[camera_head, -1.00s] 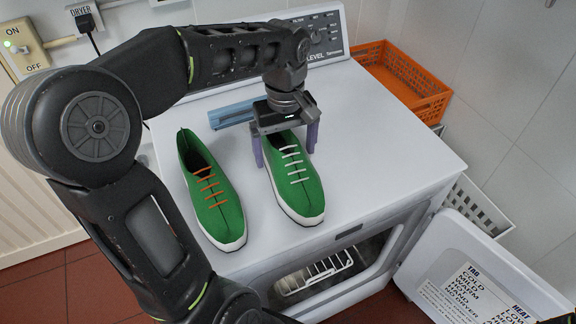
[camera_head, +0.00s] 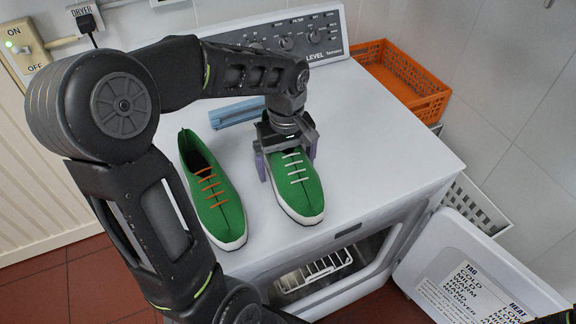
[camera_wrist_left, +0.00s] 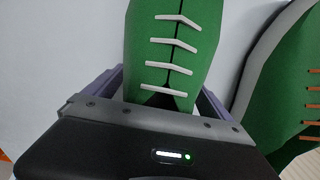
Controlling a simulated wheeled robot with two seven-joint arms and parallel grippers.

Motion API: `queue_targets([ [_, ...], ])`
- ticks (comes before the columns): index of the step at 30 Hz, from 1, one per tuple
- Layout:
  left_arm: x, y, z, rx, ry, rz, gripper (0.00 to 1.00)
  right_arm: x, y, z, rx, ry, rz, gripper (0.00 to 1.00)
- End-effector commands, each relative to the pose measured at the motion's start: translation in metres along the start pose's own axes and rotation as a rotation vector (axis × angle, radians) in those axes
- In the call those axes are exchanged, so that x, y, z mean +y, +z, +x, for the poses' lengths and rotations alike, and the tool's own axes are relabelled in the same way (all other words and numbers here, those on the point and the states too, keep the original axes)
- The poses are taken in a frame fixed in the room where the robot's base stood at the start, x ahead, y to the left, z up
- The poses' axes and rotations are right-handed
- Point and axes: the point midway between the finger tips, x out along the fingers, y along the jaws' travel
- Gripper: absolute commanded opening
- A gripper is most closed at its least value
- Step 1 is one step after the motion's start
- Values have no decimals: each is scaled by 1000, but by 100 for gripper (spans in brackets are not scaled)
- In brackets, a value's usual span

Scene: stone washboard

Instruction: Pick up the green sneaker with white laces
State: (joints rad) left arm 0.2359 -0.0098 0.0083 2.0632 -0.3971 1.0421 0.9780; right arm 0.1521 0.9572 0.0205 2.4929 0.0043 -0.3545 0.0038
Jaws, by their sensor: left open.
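The green sneaker with white laces (camera_head: 300,186) stands on the white dryer top, its toe toward the front edge. My left gripper (camera_head: 285,160) is open over its heel end, with one purple finger on each side of the shoe. In the left wrist view the white-laced sneaker (camera_wrist_left: 172,50) lies between the fingers of my left gripper (camera_wrist_left: 160,85); its heel is hidden under the gripper body. A second green sneaker, with orange laces (camera_head: 215,200), stands just to the left; it also shows at the right of the wrist view (camera_wrist_left: 290,75). My right gripper is not in view.
A blue object (camera_head: 236,113) lies on the dryer top (camera_head: 385,150) behind the shoes. An orange basket (camera_head: 405,80) is at the back right. The dryer door (camera_head: 480,270) hangs open at the front right. The top right of the shoes is clear.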

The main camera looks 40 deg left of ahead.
Motion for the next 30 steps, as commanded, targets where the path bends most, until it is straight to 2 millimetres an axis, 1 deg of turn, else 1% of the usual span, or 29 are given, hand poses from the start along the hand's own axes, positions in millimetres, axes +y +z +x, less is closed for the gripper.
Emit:
queue_targets([
  [8,0,0,0,0,0,0,95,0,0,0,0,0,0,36],
  [30,0,0,0,0,0,0,35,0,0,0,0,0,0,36],
])
